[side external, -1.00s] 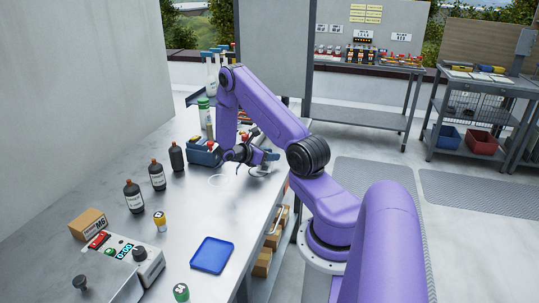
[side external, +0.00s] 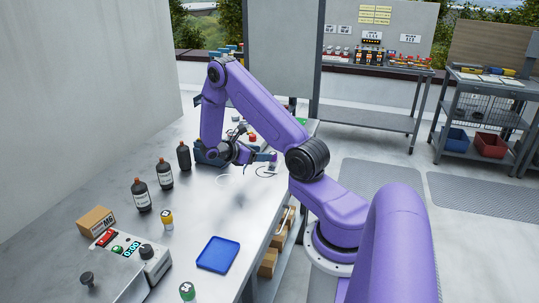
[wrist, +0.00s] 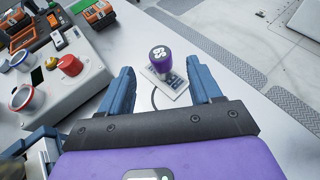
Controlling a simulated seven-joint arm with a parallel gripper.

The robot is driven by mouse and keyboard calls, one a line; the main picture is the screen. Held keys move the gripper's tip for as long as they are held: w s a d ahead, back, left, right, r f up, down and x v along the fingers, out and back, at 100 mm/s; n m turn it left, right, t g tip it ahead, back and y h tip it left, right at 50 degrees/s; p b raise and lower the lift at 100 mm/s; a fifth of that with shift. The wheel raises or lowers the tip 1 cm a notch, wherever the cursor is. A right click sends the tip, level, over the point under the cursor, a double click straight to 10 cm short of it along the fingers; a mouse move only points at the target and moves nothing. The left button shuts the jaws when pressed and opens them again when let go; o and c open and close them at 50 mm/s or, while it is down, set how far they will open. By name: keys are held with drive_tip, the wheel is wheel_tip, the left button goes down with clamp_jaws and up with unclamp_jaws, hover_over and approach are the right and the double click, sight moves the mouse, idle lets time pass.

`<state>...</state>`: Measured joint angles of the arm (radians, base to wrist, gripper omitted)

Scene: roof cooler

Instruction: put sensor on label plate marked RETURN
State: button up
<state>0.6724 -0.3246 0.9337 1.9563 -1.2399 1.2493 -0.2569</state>
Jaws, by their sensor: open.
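A dark cable runs from beside this piece. I cannot tell which of these is the sensor, and I read no RETURN marking. My gripper (wrist: 163,77) is open, with its blue fingers on either side of the purple-capped piece and apart from it. In the side external view my gripper (side external: 262,157) is low over the far part of the bench, and the thing near it is too small to make out.
A grey control box (wrist: 68,75) with a red button stands left of my gripper, with orange items (wrist: 95,18) behind it. Dark bottles (side external: 166,173), a yellow-capped vial (side external: 167,220) and a blue tray (side external: 218,254) are on the nearer bench. The bench edge lies to the right.

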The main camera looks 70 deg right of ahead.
drive_tip(key=v, duration=0.3)
drive_tip(key=shift+w+a+r, duration=0.15)
drive_tip(key=shift+a+r, duration=0.05)
drive_tip(key=shift+a, duration=0.05)
drive_tip(key=s+a+r+t+y, duration=0.1)
drive_tip(key=a+r+t+y, duration=0.2)
drive_tip(key=a, duration=0.9)
drive_tip(key=a+r+t+y, duration=0.1)
drive_tip(key=a+r+t, duration=0.35)
drive_tip(key=a, duration=0.75)
drive_tip(key=s+a+r+y, duration=0.2)
drive_tip(key=s+a+y, duration=0.1)
drive_tip(key=s+a, duration=0.4)
drive_tip(key=s+a+r+n+y, duration=0.1)
drive_tip(key=s+a+y, duration=0.3)
drive_tip(key=s, duration=0.6)
drive_tip(key=a+r, duration=0.1)
drive_tip(key=a, duration=0.1)
drive_tip(key=shift+a+y, duration=0.3)
drive_tip(key=shift+a, duration=0.05)
